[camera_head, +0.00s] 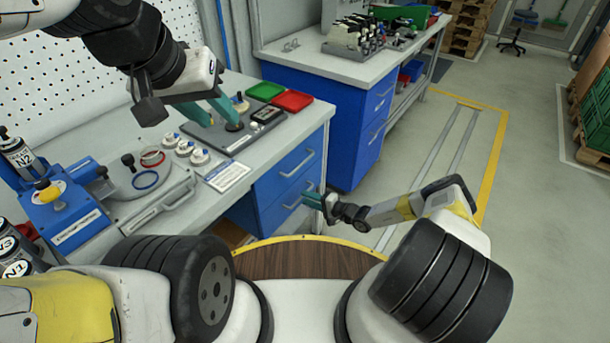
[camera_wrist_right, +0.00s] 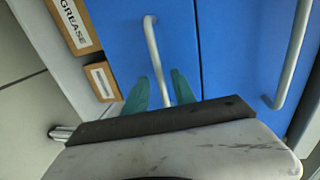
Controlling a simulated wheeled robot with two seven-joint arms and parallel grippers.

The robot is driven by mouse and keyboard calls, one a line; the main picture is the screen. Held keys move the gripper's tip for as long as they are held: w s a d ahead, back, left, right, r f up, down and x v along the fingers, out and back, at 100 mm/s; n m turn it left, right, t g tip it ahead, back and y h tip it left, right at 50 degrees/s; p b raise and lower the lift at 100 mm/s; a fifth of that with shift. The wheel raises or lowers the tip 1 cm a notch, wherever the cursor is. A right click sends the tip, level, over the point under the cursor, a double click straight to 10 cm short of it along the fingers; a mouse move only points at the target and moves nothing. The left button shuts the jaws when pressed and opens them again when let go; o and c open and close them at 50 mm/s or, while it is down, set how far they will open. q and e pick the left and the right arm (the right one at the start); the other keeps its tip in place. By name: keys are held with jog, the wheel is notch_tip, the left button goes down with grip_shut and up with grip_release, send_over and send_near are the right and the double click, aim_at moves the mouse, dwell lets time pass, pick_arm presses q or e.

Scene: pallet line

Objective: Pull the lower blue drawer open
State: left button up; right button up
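The lower blue drawer (camera_head: 279,213) is in the cabinet under the near workbench, its front apparently flush with the cabinet. In the right wrist view the lower drawer front (camera_wrist_right: 118,35) carries a grey bar handle (camera_wrist_right: 153,50). My right gripper (camera_head: 308,198) is at that handle. Its two teal fingers (camera_wrist_right: 160,90) stand apart with the bar between them, and gaps show on both sides. The upper blue drawer (camera_head: 283,178) is above, with its own handle (camera_wrist_right: 292,60). My left gripper (camera_head: 214,116) is open and empty over the bench's grey tray.
The bench top (camera_head: 306,122) holds green (camera_head: 265,91) and red (camera_head: 292,101) trays, knobs and a blue fixture (camera_head: 68,215). Boxes, one labelled GREASE (camera_wrist_right: 74,22), sit beside the drawer. Floor right of the cabinet is clear.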

jog(key=shift+x, duration=0.85)
grip_shut()
dwell(0.8)
